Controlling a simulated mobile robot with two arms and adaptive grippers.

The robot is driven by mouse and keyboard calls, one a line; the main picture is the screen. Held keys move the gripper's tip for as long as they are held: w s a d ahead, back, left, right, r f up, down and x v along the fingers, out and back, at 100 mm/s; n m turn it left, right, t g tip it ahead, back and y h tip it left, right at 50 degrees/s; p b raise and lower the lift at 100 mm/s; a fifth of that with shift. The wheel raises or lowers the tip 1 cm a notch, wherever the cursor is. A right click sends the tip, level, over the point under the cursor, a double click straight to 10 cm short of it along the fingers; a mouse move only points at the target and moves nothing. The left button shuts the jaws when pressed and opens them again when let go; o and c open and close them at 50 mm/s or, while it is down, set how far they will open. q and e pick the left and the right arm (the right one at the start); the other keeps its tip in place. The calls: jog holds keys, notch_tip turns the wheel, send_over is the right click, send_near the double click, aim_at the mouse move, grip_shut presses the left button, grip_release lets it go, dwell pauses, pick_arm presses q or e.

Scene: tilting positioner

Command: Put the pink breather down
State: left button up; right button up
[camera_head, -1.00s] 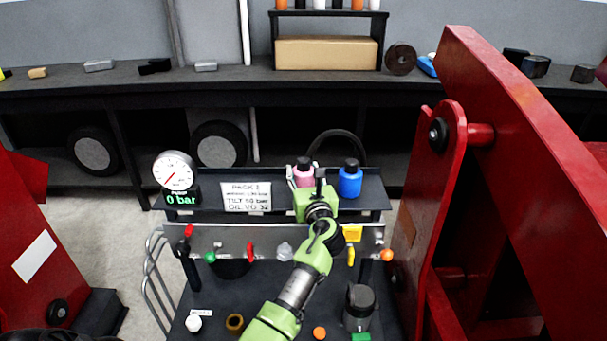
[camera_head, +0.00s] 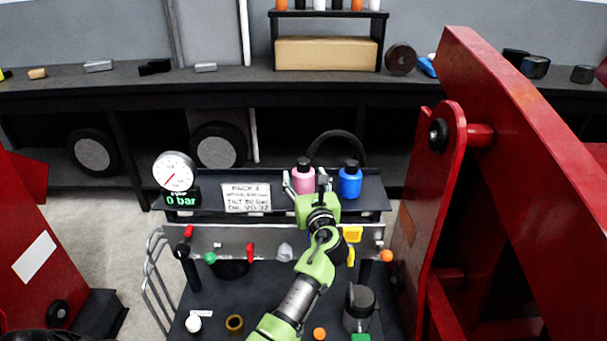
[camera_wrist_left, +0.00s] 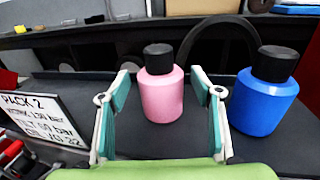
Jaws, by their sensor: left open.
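The pink breather (camera_head: 303,177), a pink bottle shape with a black cap, stands upright on the dark upper shelf (camera_head: 220,202) of the cart. It also shows in the left wrist view (camera_wrist_left: 161,86). My left gripper (camera_head: 308,184) is open, its two fingers on either side of the pink breather. In the left wrist view the left gripper (camera_wrist_left: 160,100) shows gaps between both fingers and the breather. My right gripper is not in view.
A blue bottle (camera_head: 350,180) with a black cap stands close to the right of the pink one. A label plate (camera_head: 246,198) and a pressure gauge (camera_head: 175,172) reading 0 bar are to the left. A red frame (camera_head: 500,150) rises at the right.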

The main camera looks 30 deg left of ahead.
pick_arm(q)
jog(key=v, duration=0.9)
jog(key=shift+s+d, duration=0.25)
jog(key=shift+s, duration=0.05)
